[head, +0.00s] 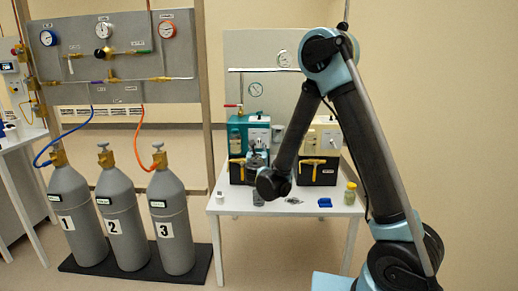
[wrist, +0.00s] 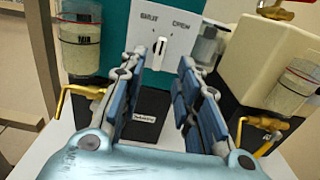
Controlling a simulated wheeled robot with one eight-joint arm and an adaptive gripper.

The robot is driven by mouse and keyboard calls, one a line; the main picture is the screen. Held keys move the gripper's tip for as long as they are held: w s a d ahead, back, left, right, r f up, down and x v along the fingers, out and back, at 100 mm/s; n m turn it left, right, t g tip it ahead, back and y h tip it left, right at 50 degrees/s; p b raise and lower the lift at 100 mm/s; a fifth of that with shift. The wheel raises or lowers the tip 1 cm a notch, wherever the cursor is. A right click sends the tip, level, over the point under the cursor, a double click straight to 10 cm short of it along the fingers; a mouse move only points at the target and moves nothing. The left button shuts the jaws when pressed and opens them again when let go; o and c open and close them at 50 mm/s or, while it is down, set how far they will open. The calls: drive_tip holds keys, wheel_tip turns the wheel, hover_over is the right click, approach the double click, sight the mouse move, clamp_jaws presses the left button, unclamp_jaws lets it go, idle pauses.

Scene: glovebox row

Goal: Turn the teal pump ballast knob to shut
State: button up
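The teal pump (head: 236,127) stands on the white table, and its teal body (wrist: 117,25) fills the upper middle of the wrist view. Its white front plate (wrist: 165,30) is marked SHUT on the left and OPEN on the right. The ballast knob (wrist: 159,46) is a small pale lever below the lettering, standing nearly upright. My gripper (wrist: 160,72) is open and empty, its blue-padded fingers spread either side of the lower plate. The knob shows between and beyond the fingertips; no contact is visible. In the head view my arm partly hides the pump's front.
A cream pump (head: 320,139) stands right of the teal one; its body (wrist: 265,60) is close to my right finger. Brass drain taps (wrist: 85,92) stick out low. A jar (head: 350,193) and blue object (head: 325,202) sit on the table (head: 228,206). Gas cylinders (head: 120,218) stand left.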

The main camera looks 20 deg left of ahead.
drive_tip(key=shift+v, duration=1.95)
